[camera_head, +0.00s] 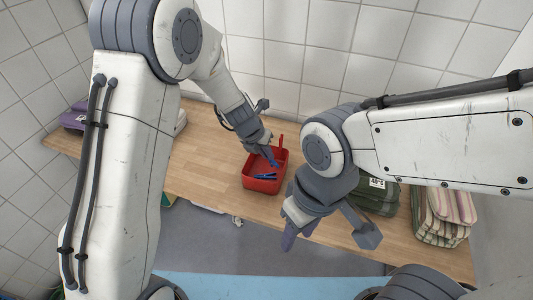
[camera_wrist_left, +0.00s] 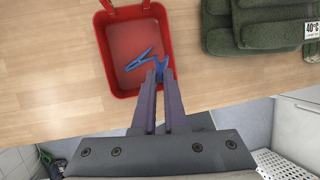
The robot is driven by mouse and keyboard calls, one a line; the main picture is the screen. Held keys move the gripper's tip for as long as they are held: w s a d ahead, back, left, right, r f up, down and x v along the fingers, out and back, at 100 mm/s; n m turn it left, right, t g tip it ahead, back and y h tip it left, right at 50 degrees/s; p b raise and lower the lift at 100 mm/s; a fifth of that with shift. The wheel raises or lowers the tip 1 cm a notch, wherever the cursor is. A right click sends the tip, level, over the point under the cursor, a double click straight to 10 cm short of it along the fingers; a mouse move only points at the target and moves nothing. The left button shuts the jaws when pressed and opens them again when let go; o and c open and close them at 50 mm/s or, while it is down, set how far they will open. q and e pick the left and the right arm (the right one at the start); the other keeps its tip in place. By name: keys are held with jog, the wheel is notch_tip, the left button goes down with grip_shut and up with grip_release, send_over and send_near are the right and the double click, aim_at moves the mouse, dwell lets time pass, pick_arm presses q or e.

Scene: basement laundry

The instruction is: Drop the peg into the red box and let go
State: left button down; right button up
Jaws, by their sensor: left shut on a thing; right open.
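The red box (camera_head: 247,183) stands on the wooden counter, and it also shows in the left wrist view (camera_wrist_left: 107,50). My left gripper (camera_head: 274,161) points down over the box's opening. In the left wrist view its fingers (camera_wrist_left: 160,80) are close together, shut on the blue peg (camera_wrist_left: 140,60). The peg lies within the box's outline there, and its blue also shows in the head view (camera_head: 265,176). I cannot tell whether it touches the box floor. My right gripper (camera_head: 299,236) is open and empty, lower right of the box, in front of the counter.
Folded dark green towels (camera_head: 377,196) lie right of the box, also in the left wrist view (camera_wrist_left: 260,25). Striped cloths (camera_head: 440,215) are stacked farther right. Purple folded cloth (camera_head: 74,117) lies at the far left. Bare counter (camera_head: 205,160) is left of the box; a tiled wall stands behind.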

pick_arm(q)
jog(key=shift+f, duration=0.1)
jog(key=c, duration=0.9)
grip_release()
jog(key=p+v, duration=0.3)
jog(key=v, duration=0.7)
jog(key=shift+r, duration=0.2)
jog(key=shift+a, duration=0.1)
